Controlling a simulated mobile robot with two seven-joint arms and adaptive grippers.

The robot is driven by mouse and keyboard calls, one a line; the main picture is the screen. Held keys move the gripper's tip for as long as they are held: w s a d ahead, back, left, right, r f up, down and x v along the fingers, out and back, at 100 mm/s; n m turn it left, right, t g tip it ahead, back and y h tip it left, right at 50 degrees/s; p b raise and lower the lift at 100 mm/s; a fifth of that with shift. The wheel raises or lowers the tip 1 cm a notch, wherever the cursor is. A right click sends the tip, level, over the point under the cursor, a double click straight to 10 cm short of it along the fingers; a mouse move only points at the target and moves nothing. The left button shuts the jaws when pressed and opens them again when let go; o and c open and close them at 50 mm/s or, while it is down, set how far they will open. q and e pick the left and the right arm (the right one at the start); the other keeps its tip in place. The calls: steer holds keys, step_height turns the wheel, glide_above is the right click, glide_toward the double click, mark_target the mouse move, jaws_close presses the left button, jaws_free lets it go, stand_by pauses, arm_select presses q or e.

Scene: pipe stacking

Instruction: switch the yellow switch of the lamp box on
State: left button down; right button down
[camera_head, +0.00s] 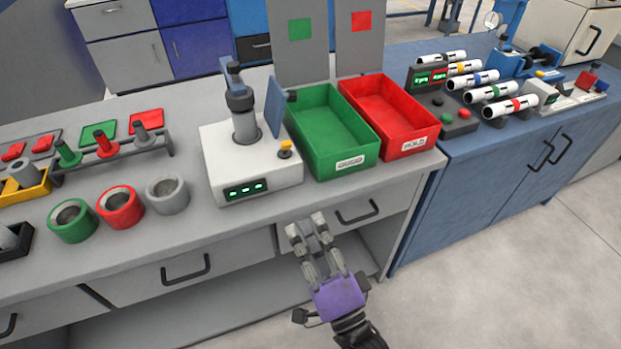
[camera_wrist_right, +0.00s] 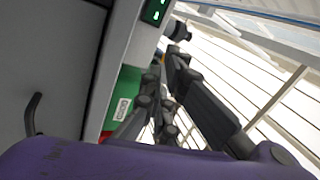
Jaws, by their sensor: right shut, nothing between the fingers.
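The lamp box (camera_head: 245,163) is a white box on the grey bench in the head view. A grey post rises from its top and a green lit display is on its front. The yellow switch (camera_head: 285,147) stands at the box's front right corner. My right gripper (camera_head: 305,224) is shut and empty, in front of the bench edge, below and in front of the switch. In the right wrist view its dark fingers (camera_wrist_right: 158,98) show close together, with the box's display (camera_wrist_right: 155,11) at the top. My left gripper is in neither view.
A green bin (camera_head: 330,153) and a red bin (camera_head: 405,139) stand right of the box. Green, red and grey rings (camera_head: 121,208) lie to its left. Drawers with handles (camera_head: 186,271) are under the bench top. A blue cabinet (camera_head: 485,175) adjoins on the right.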

mark_target(288, 146)
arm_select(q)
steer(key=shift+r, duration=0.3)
arm_select(e)
steer(key=d+r+m, duration=0.1)
steer(key=r+m+t+h, duration=0.1)
steer(key=m, duration=0.1)
steer(key=shift+s+d, duration=0.2)
steer(key=shift+d, duration=0.2)
